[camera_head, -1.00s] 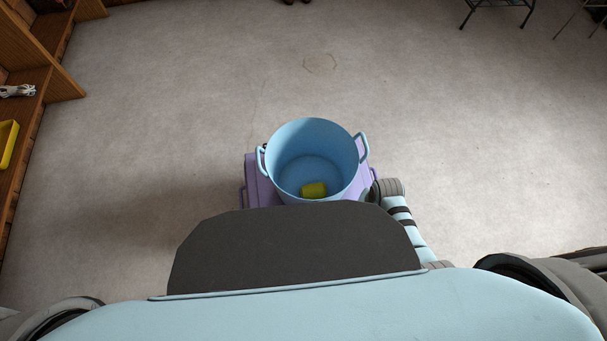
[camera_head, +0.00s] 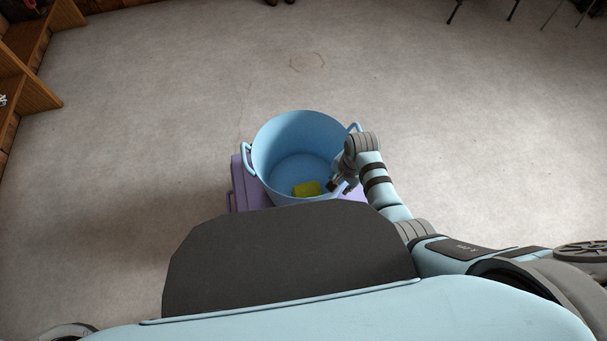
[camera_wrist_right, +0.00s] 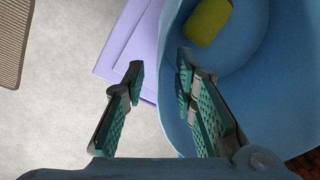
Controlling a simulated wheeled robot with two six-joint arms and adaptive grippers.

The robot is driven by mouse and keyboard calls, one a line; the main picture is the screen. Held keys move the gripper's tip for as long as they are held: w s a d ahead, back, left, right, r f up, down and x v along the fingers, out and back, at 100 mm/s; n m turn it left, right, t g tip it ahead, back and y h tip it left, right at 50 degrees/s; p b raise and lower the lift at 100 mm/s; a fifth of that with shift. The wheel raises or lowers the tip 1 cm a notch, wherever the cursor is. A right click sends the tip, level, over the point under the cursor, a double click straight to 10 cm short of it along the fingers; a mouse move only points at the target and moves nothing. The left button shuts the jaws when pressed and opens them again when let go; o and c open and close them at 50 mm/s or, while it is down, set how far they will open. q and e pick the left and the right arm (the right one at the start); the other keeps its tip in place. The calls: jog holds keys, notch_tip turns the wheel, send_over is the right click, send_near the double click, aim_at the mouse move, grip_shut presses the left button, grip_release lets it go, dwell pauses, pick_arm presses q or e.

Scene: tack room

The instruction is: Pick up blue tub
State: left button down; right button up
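The blue tub (camera_head: 290,130) stands upright on a purple box (camera_head: 240,188) in the middle of the head view. A yellow object (camera_head: 307,189) lies inside it on the bottom. My right gripper (camera_head: 338,184) is at the tub's near right rim. In the right wrist view my right gripper (camera_wrist_right: 161,72) is open, with the tub wall (camera_wrist_right: 172,110) between its fingers. One finger is outside over the purple box (camera_wrist_right: 140,40), the other inside the tub. I cannot see the wall being pinched. My left gripper is not in view.
Wooden shelves (camera_head: 35,95) stand along the left edge. Metal legs (camera_head: 512,10) show at the top right. The grey floor (camera_head: 470,120) around the tub and box is clear. A patterned mat (camera_wrist_right: 12,40) shows at the wrist view's left edge.

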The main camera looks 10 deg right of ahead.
jog(key=shift+r, duration=0.15)
grip_shut()
jog(key=shift+w+r, duration=0.1)
